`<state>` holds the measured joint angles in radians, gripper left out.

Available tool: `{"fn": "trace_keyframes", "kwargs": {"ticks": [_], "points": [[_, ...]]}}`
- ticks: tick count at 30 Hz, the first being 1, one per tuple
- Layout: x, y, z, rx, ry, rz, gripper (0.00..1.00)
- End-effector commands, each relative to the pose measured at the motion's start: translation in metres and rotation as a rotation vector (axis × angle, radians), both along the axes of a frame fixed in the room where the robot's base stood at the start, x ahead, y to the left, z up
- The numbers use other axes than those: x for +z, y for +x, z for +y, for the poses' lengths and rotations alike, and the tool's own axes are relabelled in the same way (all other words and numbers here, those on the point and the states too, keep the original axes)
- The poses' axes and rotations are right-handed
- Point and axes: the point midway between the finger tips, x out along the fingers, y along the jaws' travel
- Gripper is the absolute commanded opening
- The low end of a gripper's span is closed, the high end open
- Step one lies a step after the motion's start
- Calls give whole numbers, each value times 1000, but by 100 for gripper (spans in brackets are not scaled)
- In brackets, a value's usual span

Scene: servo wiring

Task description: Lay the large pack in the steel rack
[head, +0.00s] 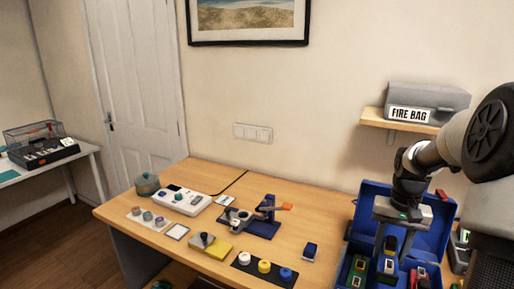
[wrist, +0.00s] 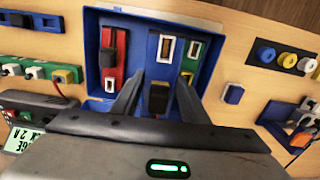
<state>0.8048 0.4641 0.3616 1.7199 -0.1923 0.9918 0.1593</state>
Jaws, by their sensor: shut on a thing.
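An open blue case (head: 368,215) stands at the right end of the wooden table. It holds several packs: a green one (head: 359,267), a red one and a blue one with a pale window (head: 389,266). The wrist view shows the red pack (wrist: 109,72), the blue pack (wrist: 171,26) and the green pack (wrist: 189,63) side by side. My gripper (wrist: 157,92) points down into the case, its fingers on either side of a dark block (wrist: 158,97) at the near end of the blue pack. A wire rack (head: 34,135) stands on the white table at far left; I cannot tell whether it is steel.
The wooden table (head: 105,210) carries a blue fixture (head: 263,228), a black strip with round spools (head: 264,268), a white device (head: 182,201) and small parts. A shelf (head: 375,124) with a grey fire bag (head: 428,97) is above the case. Floor shows between the tables.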

Motion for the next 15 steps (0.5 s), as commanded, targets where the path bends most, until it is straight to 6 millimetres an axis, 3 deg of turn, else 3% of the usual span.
{"fn": "trace_keyframes", "kwargs": {"ticks": [8,15], "points": [[0,17,89,184,-3,2,0],[-6,11,185,386,-3,1,0]]}}
